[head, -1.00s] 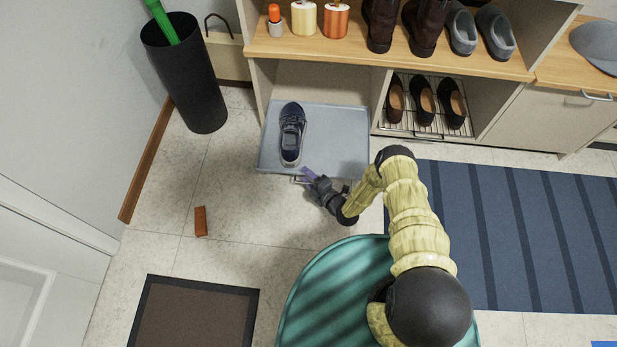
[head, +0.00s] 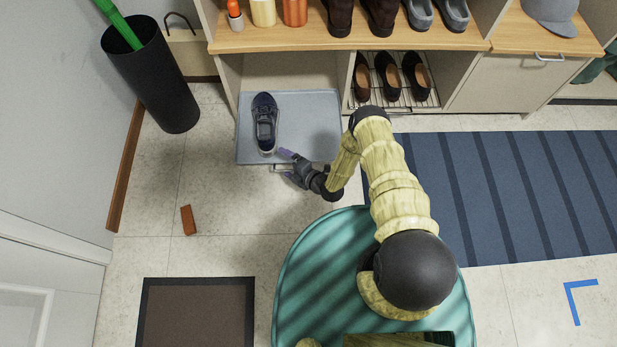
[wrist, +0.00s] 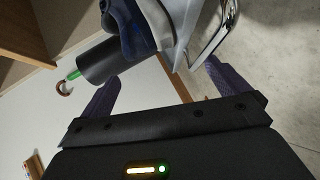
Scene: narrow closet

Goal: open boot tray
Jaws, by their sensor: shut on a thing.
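The boot tray (head: 315,118), grey-blue and shallow, sticks out of the low compartment at the left of the shelf unit. A dark blue shoe (head: 265,122) lies on its left half. My gripper (head: 287,162) is at the tray's front edge, shut on the tray handle (head: 276,169), a thin metal bar partly hidden by the fingers. In the wrist view the purple fingers (wrist: 162,72) stand on either side, with the metal handle (wrist: 216,38) near the right finger and the shoe (wrist: 125,22) beyond. The exact contact is hard to see.
A black bin (head: 150,85) with a green item stands at the left wall. A small brown block (head: 187,220) and a dark mat (head: 197,315) lie on the floor. A striped blue rug (head: 510,195) lies right.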

